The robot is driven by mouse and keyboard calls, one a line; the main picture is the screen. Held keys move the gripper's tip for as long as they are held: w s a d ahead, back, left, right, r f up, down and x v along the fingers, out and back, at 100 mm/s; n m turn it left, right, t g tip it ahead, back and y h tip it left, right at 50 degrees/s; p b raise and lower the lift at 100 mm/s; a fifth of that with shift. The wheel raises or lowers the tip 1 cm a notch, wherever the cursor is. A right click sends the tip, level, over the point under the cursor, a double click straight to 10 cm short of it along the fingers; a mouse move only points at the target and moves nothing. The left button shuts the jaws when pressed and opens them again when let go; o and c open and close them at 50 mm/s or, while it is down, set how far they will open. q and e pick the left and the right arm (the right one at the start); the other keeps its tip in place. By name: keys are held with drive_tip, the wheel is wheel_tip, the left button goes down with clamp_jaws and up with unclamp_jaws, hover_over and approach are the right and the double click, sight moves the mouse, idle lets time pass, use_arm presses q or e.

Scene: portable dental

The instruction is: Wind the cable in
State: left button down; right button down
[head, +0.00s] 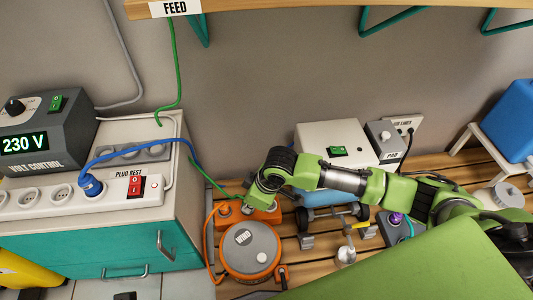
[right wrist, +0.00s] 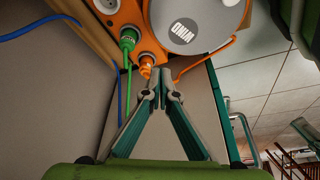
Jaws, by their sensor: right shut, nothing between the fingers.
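The cable reel (head: 250,246) is an orange drum with a grey disc labelled WIND and a small pale knob (head: 261,257). It sits on the slatted bench. Its orange cable (head: 207,238) loops out on the left to an orange plug (head: 224,209) by the orange housing. In the right wrist view the orange plug (right wrist: 146,66) sits beside a green plug (right wrist: 128,40), with the WIND disc (right wrist: 193,30) above right. My right gripper (right wrist: 160,95) is shut and empty, its tips close below the orange plug; contact cannot be told. My left gripper is out of view.
A blue cable (head: 140,142) runs from the power strip (head: 28,202) towards the reel. A green cable (head: 175,80) hangs from the FEED shelf. A white box (head: 325,135), the POD unit (head: 383,142) and small bench parts stand right of the reel.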

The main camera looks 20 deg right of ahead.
drive_tip(key=s+a+r+y, duration=0.1)
drive_tip(key=s+a+r, duration=0.2)
drive_tip(key=s+a, duration=0.25)
drive_tip(key=s+d+r+m+t+h, duration=0.1)
drive_tip(key=s+d+m+h, duration=0.3)
drive_tip(key=s+d+m, duration=0.75)
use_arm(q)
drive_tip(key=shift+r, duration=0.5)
use_arm(e)
drive_tip(key=w+a+r+n+t+y, duration=0.1)
drive_tip(key=w+r+n+t, duration=0.3)
drive_tip(key=w+r+t, duration=0.6)
drive_tip(key=shift+w+a+r+y, duration=0.15)
drive_tip(key=shift+w+r+y, duration=0.75)
drive_tip(key=shift+w+r, duration=1.95)
drive_tip(key=shift+s+r, duration=0.35)
drive_tip(key=shift+s, duration=0.1)
